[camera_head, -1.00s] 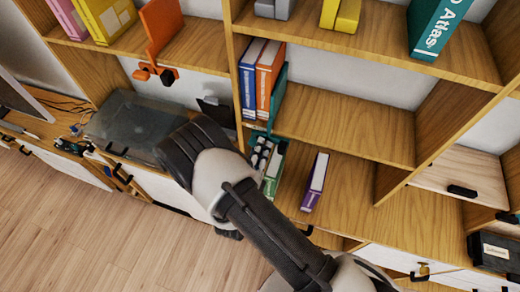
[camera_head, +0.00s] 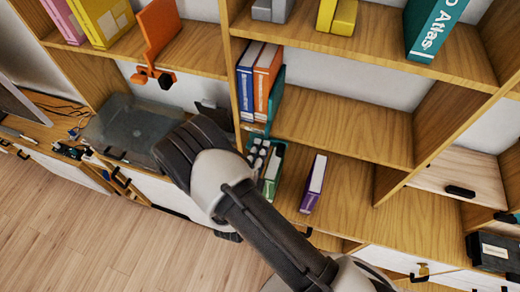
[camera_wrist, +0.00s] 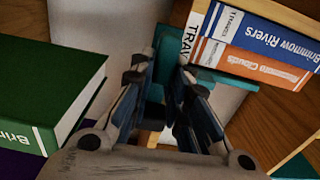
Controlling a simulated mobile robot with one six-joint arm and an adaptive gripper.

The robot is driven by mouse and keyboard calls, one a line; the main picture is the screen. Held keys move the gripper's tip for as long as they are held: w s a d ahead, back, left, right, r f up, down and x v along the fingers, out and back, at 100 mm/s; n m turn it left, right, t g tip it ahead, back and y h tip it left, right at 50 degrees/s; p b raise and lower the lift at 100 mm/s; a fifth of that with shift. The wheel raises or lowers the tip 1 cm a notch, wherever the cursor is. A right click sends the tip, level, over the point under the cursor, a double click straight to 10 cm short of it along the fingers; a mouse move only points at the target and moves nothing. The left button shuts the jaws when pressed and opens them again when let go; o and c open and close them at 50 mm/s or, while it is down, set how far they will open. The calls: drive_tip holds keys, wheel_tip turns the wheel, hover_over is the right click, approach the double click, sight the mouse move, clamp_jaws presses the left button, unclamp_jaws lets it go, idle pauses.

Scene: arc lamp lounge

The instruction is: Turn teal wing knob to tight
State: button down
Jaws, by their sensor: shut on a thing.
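The teal wing knob (camera_wrist: 155,90) shows in the wrist view as a teal piece between my fingers; the fingers cover much of it, so its wing angle cannot be read. My gripper (camera_wrist: 160,78) is shut on it. The teal bookend clamp (camera_wrist: 170,45) is just beyond the fingertips. In the head view the teal bookend (camera_head: 277,97) stands upright beside a blue and an orange book on the shelf.
In the wrist view a green book (camera_wrist: 50,90) is close left of the fingers, and blue and orange books (camera_wrist: 262,45) are to the right. In the head view a teal box of bottles (camera_head: 265,158) and a purple book (camera_head: 314,183) are right of my wrist.

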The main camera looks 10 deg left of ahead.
drive_tip(key=c, duration=1.5)
unclamp_jaws()
drive_tip(key=s, duration=0.8)
drive_tip(key=s+a, duration=0.1)
drive_tip(key=s, duration=0.3)
